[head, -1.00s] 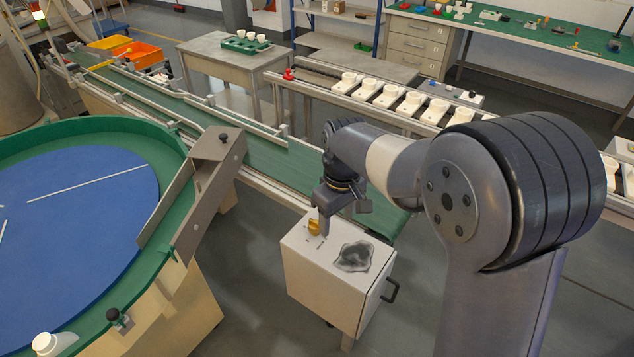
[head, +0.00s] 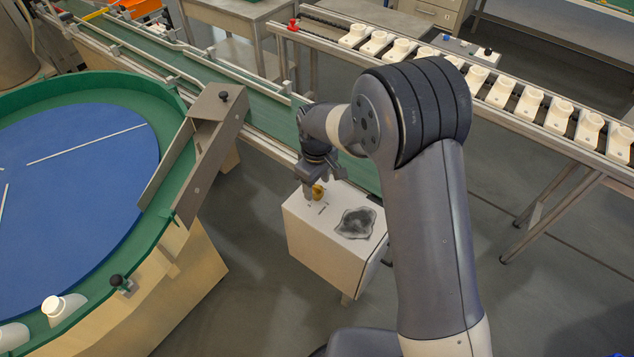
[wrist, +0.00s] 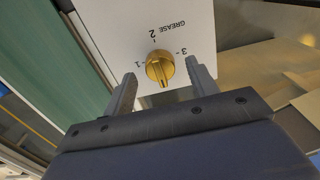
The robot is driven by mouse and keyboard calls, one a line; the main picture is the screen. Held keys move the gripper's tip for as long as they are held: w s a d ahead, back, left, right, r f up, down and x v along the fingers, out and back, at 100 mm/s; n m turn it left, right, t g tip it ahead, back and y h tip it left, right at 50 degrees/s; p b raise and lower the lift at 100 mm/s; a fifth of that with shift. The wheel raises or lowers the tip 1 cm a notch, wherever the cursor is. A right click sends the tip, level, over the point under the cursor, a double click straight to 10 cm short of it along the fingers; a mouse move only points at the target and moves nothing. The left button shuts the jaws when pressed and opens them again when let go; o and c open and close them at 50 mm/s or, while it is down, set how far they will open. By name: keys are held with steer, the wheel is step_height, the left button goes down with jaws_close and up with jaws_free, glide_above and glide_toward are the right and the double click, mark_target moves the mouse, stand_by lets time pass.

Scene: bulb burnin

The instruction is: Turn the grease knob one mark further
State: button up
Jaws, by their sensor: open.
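The brass grease knob (wrist: 160,68) sits on the white face of a box, which bears the word GREASE and the marks 1, 2 and 3. In the wrist picture, mark 1 is left of the knob, 2 above and 3 right. The knob's raised ridge runs roughly up and down, in line with mark 2; I cannot tell which end points. My gripper (wrist: 160,72) is open, with one finger on each side of the knob and gaps between. The knob (head: 318,191) also shows in the head view, beside my gripper's fingers on the box top (head: 300,215).
A dark grease patch (head: 355,223) lies on the box top. A green conveyor (head: 265,118) runs behind the box. A round blue-topped table (head: 70,170) with a green rim and a metal chute (head: 205,140) stands left. A rail of white parts (head: 530,100) is at back right.

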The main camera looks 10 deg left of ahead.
steer(key=shift+f, duration=0.35)
steer(key=shift+c, duration=0.3)
steer(key=c, duration=0.9)
